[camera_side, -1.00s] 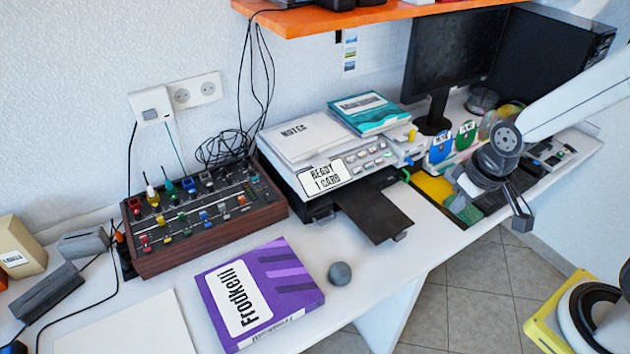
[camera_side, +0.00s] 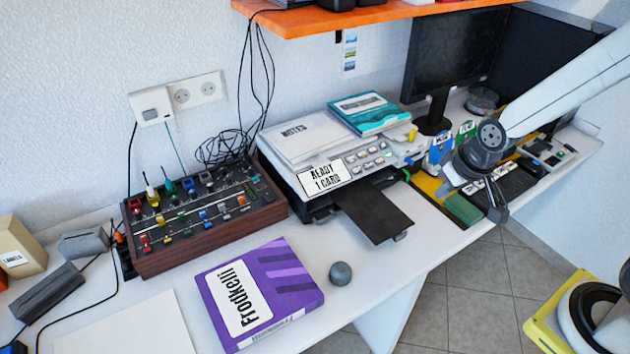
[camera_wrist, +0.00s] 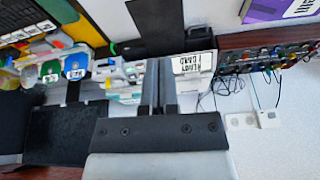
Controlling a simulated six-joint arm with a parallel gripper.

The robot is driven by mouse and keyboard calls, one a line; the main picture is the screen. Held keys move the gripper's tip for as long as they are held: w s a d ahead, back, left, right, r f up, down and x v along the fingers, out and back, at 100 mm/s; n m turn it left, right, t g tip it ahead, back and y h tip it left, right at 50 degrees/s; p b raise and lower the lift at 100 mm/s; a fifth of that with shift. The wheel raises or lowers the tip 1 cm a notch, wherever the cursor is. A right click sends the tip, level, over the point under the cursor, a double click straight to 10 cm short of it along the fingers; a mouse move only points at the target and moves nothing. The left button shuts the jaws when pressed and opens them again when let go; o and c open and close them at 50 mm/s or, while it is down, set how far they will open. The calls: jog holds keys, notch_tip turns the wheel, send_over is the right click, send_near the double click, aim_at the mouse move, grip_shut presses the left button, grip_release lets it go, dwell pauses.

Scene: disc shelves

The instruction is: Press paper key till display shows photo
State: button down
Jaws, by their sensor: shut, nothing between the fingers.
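The printer (camera_side: 291,178) stands mid-table with a white display plate (camera_side: 324,177) reading "READY 1 CARD". A panel of several small keys (camera_side: 370,156) sits right of the display; I cannot read which is the paper key. In the wrist view the display (camera_wrist: 193,64) appears upside down, right of my fingers. My gripper (camera_side: 497,212) is shut and empty, right of the printer and apart from its keys. In the wrist view my gripper (camera_wrist: 158,64) covers part of the printer front between the display and the keys.
A dark output tray (camera_side: 373,211) juts from the printer's front. White notes (camera_side: 305,135) and a teal book (camera_side: 370,113) lie on top. A monitor (camera_side: 455,55) stands behind.

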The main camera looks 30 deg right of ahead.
aim_at(350, 159)
jog(key=w+d+f+m+t, duration=0.1)
jog(key=w+f+m+t, duration=0.1)
jog(key=w, duration=0.6)
jog(key=w+d+f+m+t, duration=0.1)
jog(key=w+f+m+t, duration=0.1)
jog(key=w+t, duration=0.3)
jog(key=w+d+f+m+t+y, duration=0.1)
jog(key=w+t, duration=0.3)
jog(key=w, duration=0.9)
jog(key=shift+w+d+f+m, duration=0.2)
jog(key=shift+d+f+m, duration=0.25)
jog(key=shift+m, duration=0.45)
jog(key=shift+a, duration=0.1)
jog(key=shift+f, duration=0.15)
jog(key=shift+w+f, duration=0.7)
jog(key=shift+f, duration=0.55)
jog(key=shift+w+f, duration=0.75)
jog(key=shift+f, duration=0.55)
jog(key=shift+w+f, duration=0.7)
jog(key=shift+f, duration=0.55)
jog(key=shift+f, duration=0.1)
jog(key=shift+w+f, duration=0.2)
jog(key=shift+f, duration=0.05)
